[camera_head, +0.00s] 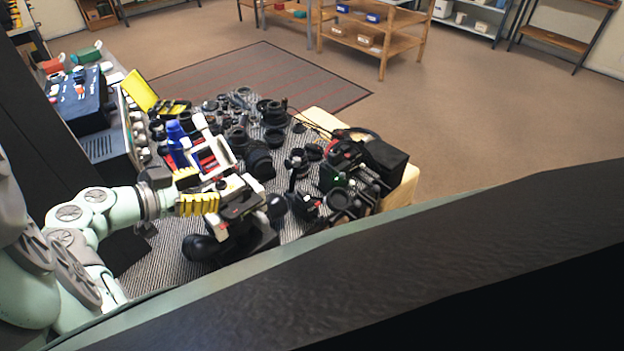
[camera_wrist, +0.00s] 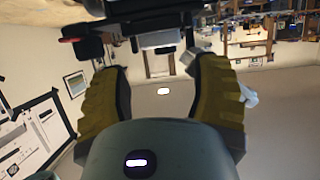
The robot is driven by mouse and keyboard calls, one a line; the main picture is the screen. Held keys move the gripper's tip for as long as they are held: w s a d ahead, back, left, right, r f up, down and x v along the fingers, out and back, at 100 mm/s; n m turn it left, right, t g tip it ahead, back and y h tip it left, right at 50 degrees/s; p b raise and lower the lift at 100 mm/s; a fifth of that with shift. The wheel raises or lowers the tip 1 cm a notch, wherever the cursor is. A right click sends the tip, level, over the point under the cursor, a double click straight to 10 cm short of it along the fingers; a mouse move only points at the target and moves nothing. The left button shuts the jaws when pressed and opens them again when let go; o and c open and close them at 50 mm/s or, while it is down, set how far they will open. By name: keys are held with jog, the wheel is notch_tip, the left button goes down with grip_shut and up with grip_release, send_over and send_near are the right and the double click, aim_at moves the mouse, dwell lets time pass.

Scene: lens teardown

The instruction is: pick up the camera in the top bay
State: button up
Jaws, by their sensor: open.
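My gripper (camera_head: 206,190) is open, with two ribbed yellow fingers. It is beside a black and grey camera (camera_head: 240,203) with a small red part. That camera sits raised on a black support (camera_head: 256,240) near the table's front. I cannot tell which bay it is in. In the wrist view my gripper (camera_wrist: 163,68) has nothing held between its fingers. A dark body with a grey block (camera_wrist: 125,28) lies just beyond the fingertips at the top; it is probably the same camera. Its lower side and any contact with the fingers are unclear.
Several black lenses (camera_head: 258,160) and other camera parts crowd the striped mat. A white frame with red pieces (camera_head: 209,152) stands close behind my gripper. A black box (camera_head: 385,160) is at the right. A yellow lid (camera_head: 139,91) stands open at the back left.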

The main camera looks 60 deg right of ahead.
aim_at(222, 185)
jog(key=shift+f+p+x, duration=0.15)
jog(key=shift+p+x, duration=0.5)
jog(key=shift+x, duration=0.6)
jog(key=shift+f+p+x, duration=0.15)
jog(key=shift+p+x, duration=0.45)
jog(key=shift+x, duration=0.65)
jog(key=shift+w+a, duration=0.1)
jog(key=c, duration=1)
jog(key=shift+r, duration=0.2)
